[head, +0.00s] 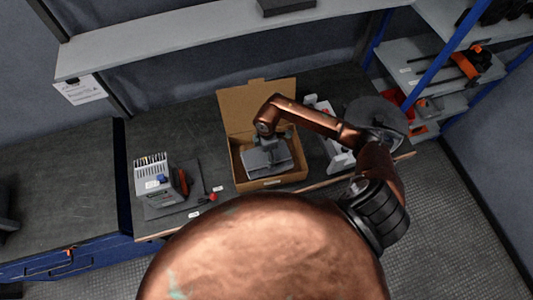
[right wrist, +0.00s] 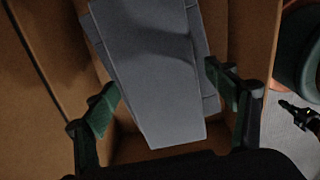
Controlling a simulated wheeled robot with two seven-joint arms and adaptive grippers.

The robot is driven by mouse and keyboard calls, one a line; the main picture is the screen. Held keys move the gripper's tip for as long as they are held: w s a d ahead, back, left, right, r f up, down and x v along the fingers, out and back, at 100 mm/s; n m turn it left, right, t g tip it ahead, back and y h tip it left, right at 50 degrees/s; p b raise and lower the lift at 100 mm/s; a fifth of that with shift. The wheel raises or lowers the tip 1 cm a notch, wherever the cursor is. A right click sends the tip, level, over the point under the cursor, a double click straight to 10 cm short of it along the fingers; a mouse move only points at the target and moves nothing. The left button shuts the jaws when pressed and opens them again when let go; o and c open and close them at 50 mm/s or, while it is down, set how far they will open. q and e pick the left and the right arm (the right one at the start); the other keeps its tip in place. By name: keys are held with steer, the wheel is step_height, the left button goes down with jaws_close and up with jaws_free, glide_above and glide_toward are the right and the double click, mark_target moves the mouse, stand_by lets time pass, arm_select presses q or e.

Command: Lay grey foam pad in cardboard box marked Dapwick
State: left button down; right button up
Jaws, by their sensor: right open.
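The cardboard box (head: 240,178) stands open on the workbench, its back flap raised. I cannot read a name on it; a small pale label shows on its front. The grey foam pad (head: 267,160) lies inside the box, slightly tilted and seemingly on top of another grey piece. The pad also shows in the right wrist view (right wrist: 155,75). My right gripper (right wrist: 165,100) is open, its two fingers apart on either side of the pad and clear of it. In the head view the right gripper (head: 268,142) is over the box. My left gripper is not in view.
A grey device with a row of terminals (head: 152,172) stands left of the box, beside a screwdriver (head: 211,197) with a red end. A white item (head: 338,155) lies right of the box. A shelf (head: 200,32) runs above the bench.

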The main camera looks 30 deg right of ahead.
step_height(320, 180, up, 12)
steer(key=shift+r, duration=0.2)
stand_by(0.4)
